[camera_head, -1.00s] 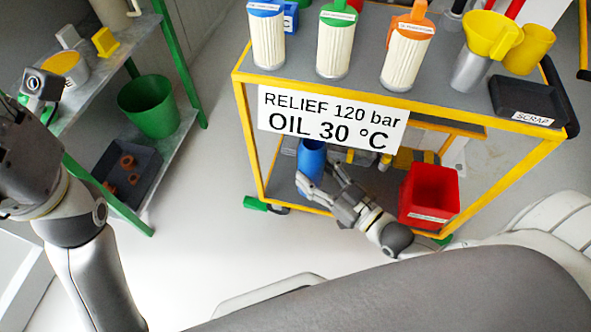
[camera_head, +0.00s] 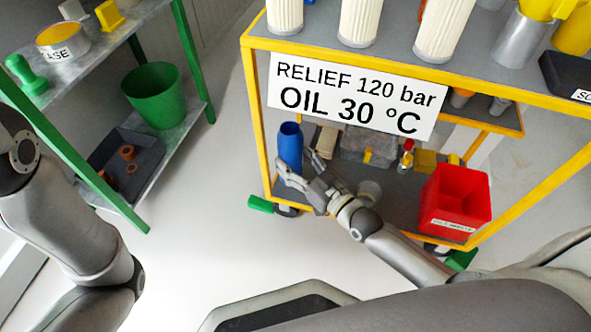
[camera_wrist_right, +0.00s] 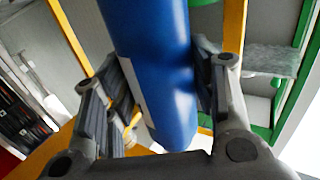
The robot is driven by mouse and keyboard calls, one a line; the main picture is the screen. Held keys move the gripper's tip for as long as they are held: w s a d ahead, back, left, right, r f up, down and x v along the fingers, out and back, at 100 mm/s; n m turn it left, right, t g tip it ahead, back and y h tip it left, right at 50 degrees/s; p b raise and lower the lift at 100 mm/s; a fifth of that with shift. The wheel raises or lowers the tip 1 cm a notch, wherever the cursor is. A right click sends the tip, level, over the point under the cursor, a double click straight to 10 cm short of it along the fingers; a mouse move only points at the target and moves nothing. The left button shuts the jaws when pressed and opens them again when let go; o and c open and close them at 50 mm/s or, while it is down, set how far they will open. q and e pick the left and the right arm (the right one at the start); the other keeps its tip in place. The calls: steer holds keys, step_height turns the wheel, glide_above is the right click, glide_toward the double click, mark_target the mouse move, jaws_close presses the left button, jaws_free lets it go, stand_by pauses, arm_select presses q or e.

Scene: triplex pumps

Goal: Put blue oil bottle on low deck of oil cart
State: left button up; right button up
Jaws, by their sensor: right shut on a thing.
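The blue oil bottle (camera_head: 290,147) is upright at the left end of the oil cart's low deck (camera_head: 398,200) in the head view. Whether its base touches the deck is hard to tell. My right gripper (camera_head: 298,168) is shut on the bottle, reaching in from the front under the upper deck. In the right wrist view the blue bottle (camera_wrist_right: 160,75) stands between the two fingers (camera_wrist_right: 165,95). The oil cart has a yellow frame (camera_head: 257,120). My left arm shows at the left edge of the head view, but its gripper is out of view.
A red bin (camera_head: 455,200) stands on the low deck at the right. Small parts (camera_head: 368,155) lie behind the gripper. A sign (camera_head: 350,97) hangs from the upper deck's front edge. A green shelf with a green bucket (camera_head: 152,95) stands left; the floor between is clear.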

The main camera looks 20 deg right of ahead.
mark_target(298, 172)
step_height(298, 172, down, 3)
steer(key=shift+r+b, duration=0.1)
steer(key=shift+b, duration=0.55)
steer(key=o, duration=1.1)
steer(key=shift+c, duration=0.2)
